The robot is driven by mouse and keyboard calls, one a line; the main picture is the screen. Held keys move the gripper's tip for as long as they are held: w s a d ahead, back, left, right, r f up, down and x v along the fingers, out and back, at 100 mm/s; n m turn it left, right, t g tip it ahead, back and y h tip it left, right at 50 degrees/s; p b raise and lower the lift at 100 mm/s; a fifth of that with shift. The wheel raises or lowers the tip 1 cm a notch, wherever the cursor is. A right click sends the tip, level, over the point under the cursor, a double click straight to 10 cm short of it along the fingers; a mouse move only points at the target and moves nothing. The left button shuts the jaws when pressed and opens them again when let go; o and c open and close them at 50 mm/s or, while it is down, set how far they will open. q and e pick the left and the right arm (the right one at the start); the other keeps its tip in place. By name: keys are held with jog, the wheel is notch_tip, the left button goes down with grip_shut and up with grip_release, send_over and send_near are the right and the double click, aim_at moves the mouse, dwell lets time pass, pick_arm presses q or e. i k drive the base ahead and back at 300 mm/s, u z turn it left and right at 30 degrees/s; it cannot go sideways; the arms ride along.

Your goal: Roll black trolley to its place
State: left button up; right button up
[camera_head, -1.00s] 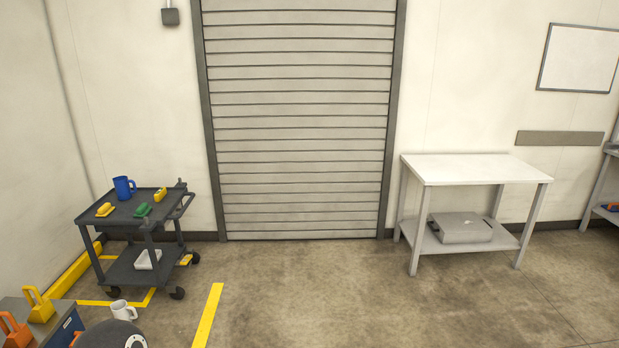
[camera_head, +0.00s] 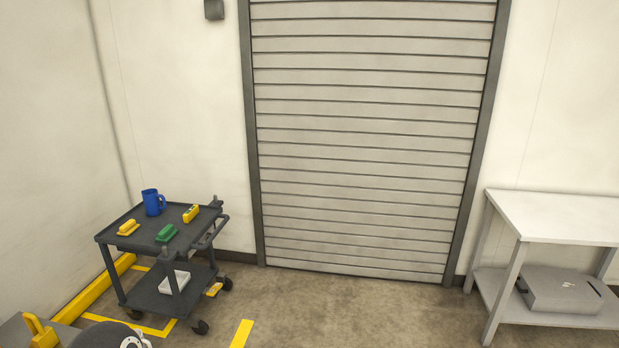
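The black trolley (camera_head: 130,219) stands upright on its wheels in the left corner, in front of the wall. Its push handle is on the right side. A blue mug (camera_head: 153,202), two yellow items and a green brush-like item (camera_head: 166,233) are on its top shelf. A white tray (camera_head: 173,281) is on its lower shelf. Yellow floor tape (camera_head: 152,331) runs beside and under it; I cannot tell whether all its wheels are inside the marking. Neither of my grippers shows in the view.
A closed grey roller shutter (camera_head: 365,140) fills the middle of the back wall. A white table (camera_head: 560,217) with a grey case (camera_head: 561,291) on its lower shelf stands at right. A yellow floor barrier (camera_head: 95,291) lines the left wall. Floor before the shutter is clear.

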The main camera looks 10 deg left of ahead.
aim_at(145, 296)
jog(key=u, duration=0.25)
jog(key=i, duration=1.4)
jog(key=u, duration=0.65)
jog(key=i, duration=1.25)
jog(key=u, duration=0.2)
